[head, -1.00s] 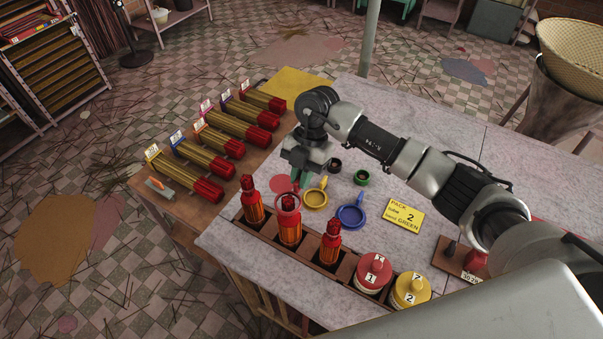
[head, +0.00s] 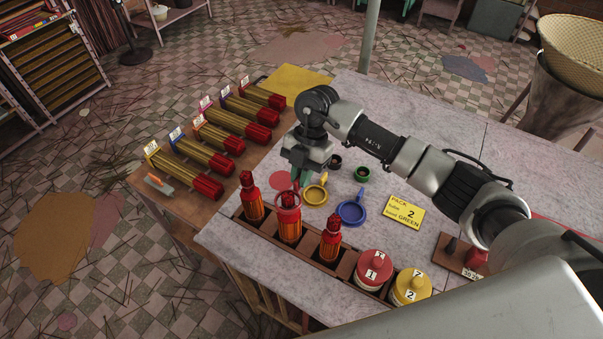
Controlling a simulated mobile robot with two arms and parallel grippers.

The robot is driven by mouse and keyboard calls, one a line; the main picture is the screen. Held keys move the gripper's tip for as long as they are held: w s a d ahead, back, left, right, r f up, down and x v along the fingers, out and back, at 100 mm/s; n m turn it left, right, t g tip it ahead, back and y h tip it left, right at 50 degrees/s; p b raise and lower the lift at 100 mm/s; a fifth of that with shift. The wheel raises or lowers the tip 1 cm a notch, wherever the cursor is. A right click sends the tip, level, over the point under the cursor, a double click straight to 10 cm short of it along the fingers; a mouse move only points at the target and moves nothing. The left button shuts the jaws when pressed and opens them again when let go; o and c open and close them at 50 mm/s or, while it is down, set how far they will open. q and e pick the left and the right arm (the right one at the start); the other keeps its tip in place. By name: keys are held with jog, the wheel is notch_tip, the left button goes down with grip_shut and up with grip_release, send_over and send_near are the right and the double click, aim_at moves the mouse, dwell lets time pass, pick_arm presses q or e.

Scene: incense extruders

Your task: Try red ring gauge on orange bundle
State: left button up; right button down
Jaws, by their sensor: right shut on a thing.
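My right gripper (head: 297,181) points down just behind that bundle, shut on the gauge's red handle. My left gripper is not in view.
A yellow ring gauge (head: 315,195) and a blue one (head: 351,214) lie on the table to the right. A yellow card (head: 404,213) reads PACK 2, GREEN. Red and yellow lidded jars (head: 374,269) stand at the rack's right end.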

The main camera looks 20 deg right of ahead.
jog(key=shift+f+b, duration=1.35)
jog(key=shift+f, duration=0.7)
jog(key=shift+r, duration=0.1)
jog(key=shift+r+p, duration=4.3)
jog(key=shift+r, duration=1)
